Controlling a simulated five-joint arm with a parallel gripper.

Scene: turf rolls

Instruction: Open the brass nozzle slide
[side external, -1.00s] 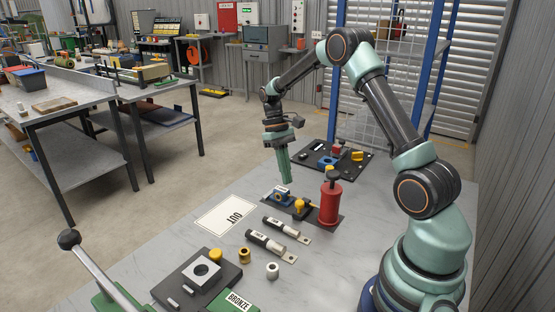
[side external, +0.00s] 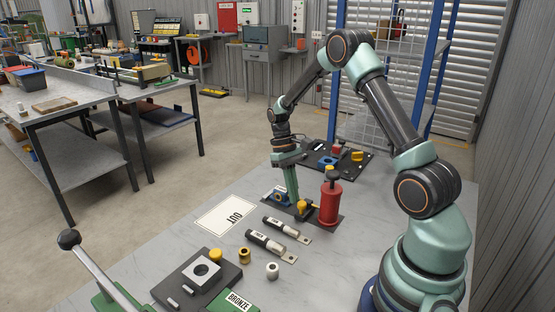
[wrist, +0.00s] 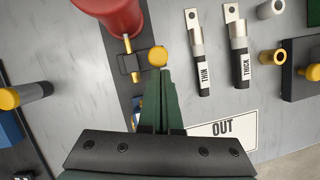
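The brass-yellow slide knob (side external: 302,206) stands on a dark plate in front of the red cylinder (side external: 330,203). It also shows in the wrist view as a round yellow top (wrist: 157,56), with a brass rod (wrist: 127,44) by the red cylinder. My gripper (side external: 294,199) points down just left of the knob. In the wrist view its green fingers (wrist: 157,75) lie close together, with their tips right at the near edge of the knob. They look shut with nothing seen between them. Whether they touch the knob is unclear.
A blue block (side external: 281,196) sits left of the fingers on the same plate. The OUT card (side external: 226,215) and two black-and-silver pieces labelled THIN (wrist: 201,62) and THICK (wrist: 240,62) lie nearby. A dark board with a blue fixture (side external: 327,162) stands behind.

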